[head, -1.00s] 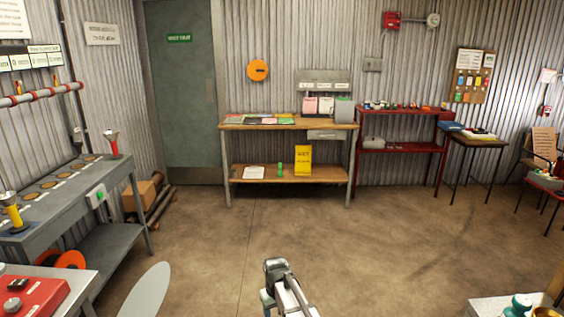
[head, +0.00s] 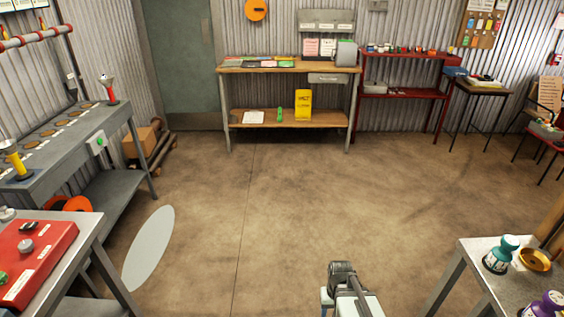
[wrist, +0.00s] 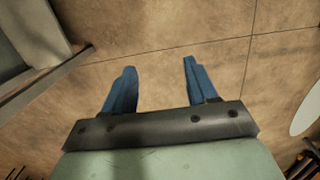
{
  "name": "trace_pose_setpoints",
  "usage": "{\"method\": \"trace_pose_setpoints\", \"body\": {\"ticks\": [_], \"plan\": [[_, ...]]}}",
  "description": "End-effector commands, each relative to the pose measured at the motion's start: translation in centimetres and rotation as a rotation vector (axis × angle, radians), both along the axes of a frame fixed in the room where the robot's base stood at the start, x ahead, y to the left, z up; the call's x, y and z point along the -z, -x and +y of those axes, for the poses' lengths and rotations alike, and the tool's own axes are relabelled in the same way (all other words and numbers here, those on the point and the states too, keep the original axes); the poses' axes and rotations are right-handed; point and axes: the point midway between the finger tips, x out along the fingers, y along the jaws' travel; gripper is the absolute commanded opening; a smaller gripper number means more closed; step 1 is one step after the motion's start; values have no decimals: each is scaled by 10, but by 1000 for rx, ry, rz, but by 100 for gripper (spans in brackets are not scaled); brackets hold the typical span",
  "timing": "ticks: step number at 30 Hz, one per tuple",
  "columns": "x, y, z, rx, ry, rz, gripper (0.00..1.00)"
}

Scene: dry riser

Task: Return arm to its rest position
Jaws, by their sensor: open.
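My gripper shows in the wrist view (wrist: 157,85) with its two blue fingers spread apart. Nothing is between them, and bare brown floor lies beyond. In the head view, part of my arm stands at the bottom, right of centre, over open floor.
A grey table (head: 465,262) with a teal-capped bottle (head: 501,254), a purple-capped bottle (head: 543,304) and a brass dish (head: 534,260) stands at lower right. A red panel (head: 35,262) lies on a table at lower left. A wooden bench (head: 290,66) stands at the back. The middle floor is clear.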

Motion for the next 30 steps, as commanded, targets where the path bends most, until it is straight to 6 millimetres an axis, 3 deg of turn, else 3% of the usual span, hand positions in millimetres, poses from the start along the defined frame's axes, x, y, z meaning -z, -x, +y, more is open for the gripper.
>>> {"method": "trace_pose_setpoints", "body": {"ticks": [9,18,24,30], "plan": [[63,73,0,0,0,155,57],[112,151,0,2,0,305,57],[137,204,0,2,-1,401,57],[151,241,0,3,-1,467,57]]}}
